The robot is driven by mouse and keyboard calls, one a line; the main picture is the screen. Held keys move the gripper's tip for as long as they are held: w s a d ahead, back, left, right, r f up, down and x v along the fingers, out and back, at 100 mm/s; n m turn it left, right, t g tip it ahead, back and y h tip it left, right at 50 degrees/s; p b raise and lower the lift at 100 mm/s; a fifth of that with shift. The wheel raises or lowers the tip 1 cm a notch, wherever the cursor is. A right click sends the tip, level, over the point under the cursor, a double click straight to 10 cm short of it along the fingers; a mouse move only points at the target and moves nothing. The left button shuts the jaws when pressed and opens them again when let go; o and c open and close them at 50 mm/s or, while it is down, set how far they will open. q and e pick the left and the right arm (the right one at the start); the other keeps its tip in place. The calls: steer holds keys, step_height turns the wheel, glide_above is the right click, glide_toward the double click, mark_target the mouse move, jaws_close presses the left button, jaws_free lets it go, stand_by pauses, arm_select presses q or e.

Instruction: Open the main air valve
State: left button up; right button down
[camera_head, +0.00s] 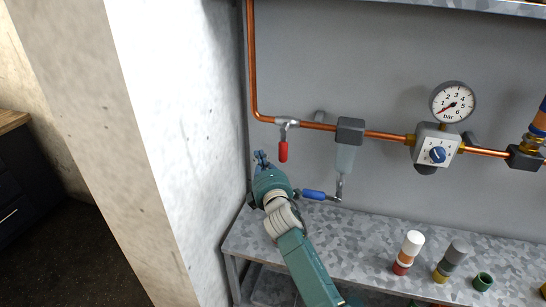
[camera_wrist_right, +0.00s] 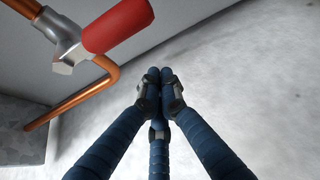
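The valve with a red lever (camera_head: 283,151) sits on the copper pipe at the upper left of the back panel. Its lever hangs straight down, across the horizontal pipe run. In the right wrist view the red lever (camera_wrist_right: 118,27) is large at the upper left, with its silver valve body beside it. My right gripper (camera_head: 261,158) is to the left of the lever and slightly below it, apart from it. Its blue fingers (camera_wrist_right: 160,76) are drawn together at the tips with nothing between them. My left gripper is not in view.
A filter bowl (camera_head: 345,157) and a blue lever (camera_head: 313,194) are right of my gripper. A regulator (camera_head: 437,147) carries a gauge (camera_head: 453,102), its needle pointing lower left. Small cylinders (camera_head: 411,247) stand on the metal bench (camera_head: 345,228). A white wall (camera_head: 185,120) is close on the left.

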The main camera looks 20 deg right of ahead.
mark_target(283, 145)
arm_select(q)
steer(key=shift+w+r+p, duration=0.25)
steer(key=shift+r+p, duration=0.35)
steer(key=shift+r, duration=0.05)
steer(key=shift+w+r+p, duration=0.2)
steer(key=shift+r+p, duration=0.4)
arm_select(e)
steer(key=d, duration=0.1)
steer(key=s+d, duration=0.1)
steer(key=d, duration=0.1)
steer(key=shift+s+d, duration=0.1)
steer(key=shift+d, duration=0.2)
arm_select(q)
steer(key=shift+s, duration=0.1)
